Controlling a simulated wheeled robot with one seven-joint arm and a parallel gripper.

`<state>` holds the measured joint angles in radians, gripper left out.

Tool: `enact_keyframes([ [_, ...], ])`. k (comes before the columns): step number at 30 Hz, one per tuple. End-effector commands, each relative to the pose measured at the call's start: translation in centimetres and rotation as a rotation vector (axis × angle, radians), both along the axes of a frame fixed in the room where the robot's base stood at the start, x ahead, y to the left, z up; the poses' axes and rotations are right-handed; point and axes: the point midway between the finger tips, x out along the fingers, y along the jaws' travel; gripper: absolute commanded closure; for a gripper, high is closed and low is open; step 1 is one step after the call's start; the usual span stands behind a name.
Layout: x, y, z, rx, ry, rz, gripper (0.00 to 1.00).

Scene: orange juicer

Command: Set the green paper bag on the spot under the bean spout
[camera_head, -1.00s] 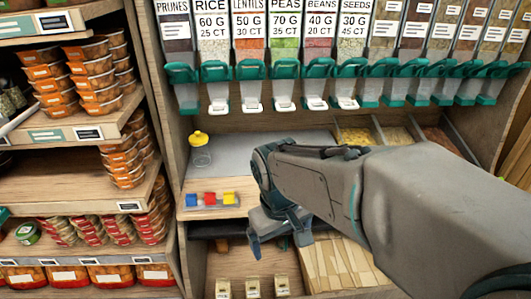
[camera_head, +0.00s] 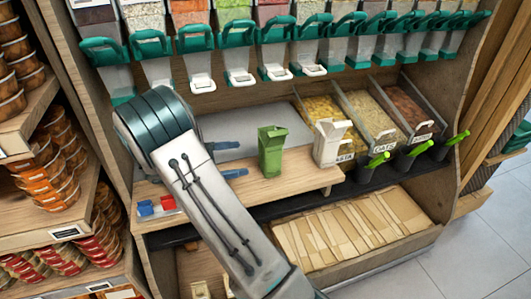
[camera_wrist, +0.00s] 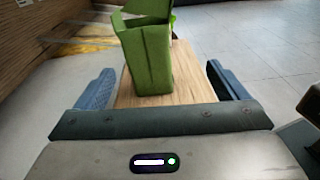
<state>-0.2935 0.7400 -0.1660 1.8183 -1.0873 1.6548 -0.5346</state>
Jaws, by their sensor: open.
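The green paper bag (camera_head: 271,150) stands upright and open-topped on the wooden front of the counter (camera_head: 270,188). In the wrist view the bag (camera_wrist: 147,58) stands ahead, across the space between my fingers. My gripper (camera_head: 241,159) is open, its blue fingers pointing at the bag from the left, with a small gap. The bean spout (camera_head: 277,71), with a white flap, is above and behind the bag; its label is out of frame now. I cannot tell whether the bag is directly under it.
A white paper bag (camera_head: 330,143) stands to the right of the green one. Bulk bins (camera_head: 372,118) and green-handled scoops (camera_head: 412,150) are farther right. Red and blue pieces (camera_head: 155,206) lie at the counter's left. Flat paper bags (camera_head: 335,235) fill the lower shelf.

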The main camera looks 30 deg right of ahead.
Motion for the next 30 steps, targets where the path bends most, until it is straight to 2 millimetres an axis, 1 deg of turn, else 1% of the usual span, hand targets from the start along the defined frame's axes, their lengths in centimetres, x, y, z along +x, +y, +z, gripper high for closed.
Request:
enact_keyframes([
  [1,0.5,0.0,-0.5,-0.028,0.024,0.013,0.07],
  [3,1.0,-0.1,-0.7,-0.056,0.045,0.023,0.07],
  [5,1.2,-0.4,-0.8,-0.069,0.056,0.027,0.07],
  [7,1.2,-1.2,-0.9,-0.078,0.063,0.026,0.07],
  [15,-0.3,-6.5,-0.9,-0.077,0.064,0.018,0.07],
  [18,-0.7,-7.9,-0.9,-0.076,0.064,0.02,0.07],
  [21,-0.8,-8.6,-0.9,-0.076,0.062,0.023,0.07],
  [26,-1.0,-9.3,-0.9,-0.075,0.062,0.025,0.07],
  [30,-1.6,-10.8,-1.0,-0.075,0.062,0.022,0.07],
])
